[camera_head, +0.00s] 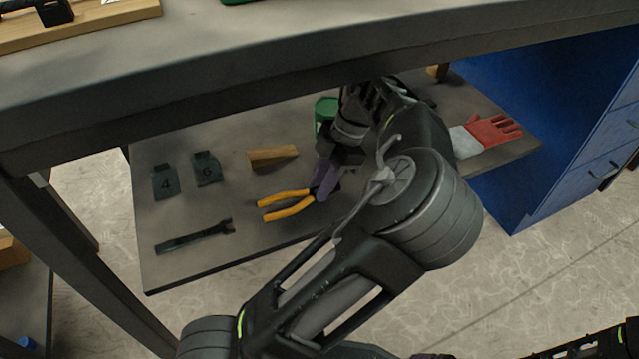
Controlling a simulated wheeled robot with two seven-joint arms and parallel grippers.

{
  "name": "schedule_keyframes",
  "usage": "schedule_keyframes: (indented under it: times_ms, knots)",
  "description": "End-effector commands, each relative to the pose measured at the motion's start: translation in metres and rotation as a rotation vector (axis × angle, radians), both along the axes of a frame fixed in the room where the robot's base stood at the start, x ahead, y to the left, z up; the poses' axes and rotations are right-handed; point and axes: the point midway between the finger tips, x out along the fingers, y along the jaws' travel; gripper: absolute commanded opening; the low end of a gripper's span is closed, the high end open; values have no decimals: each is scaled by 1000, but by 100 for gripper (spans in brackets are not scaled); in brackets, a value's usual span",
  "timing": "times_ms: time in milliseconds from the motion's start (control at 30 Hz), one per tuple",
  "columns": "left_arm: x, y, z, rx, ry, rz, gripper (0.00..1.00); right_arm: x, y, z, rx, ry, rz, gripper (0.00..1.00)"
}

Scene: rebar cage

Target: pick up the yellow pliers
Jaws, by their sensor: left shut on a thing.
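The yellow pliers (284,205) are on the lower shelf (205,240) under the workbench. Their two yellow handles point left and their dark head is at the right. My left gripper (326,181) reaches in under the benchtop. Its fingers are shut on the pliers near the head and hide part of it. The pliers look still at shelf level; I cannot tell whether they touch the shelf. My right gripper is not in view; only a dark part of an arm shows at the bottom right corner.
Around the pliers lie a wooden wedge (272,156), dark pieces marked 4 (165,182) and 6 (207,169), and a dark wrench (194,237). A green container (326,110) stands behind my gripper. Red gloves (493,130) lie right, beside a blue cabinet (560,130). The benchtop (250,60) overhangs.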

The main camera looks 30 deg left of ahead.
Motion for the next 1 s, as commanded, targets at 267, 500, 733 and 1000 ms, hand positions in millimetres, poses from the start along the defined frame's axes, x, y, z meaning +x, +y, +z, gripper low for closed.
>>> schedule_keyframes:
  times_ms: [267,500,733,1000]
  knots:
    - [0,0,34,-1,-1,-1,0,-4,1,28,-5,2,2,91]
    - [-32,-45,31,1,2,-5,0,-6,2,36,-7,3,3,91]
    - [-70,-101,31,2,1,-7,0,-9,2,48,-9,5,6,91]
    - [-98,-141,28,1,1,-2,0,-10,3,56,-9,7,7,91]
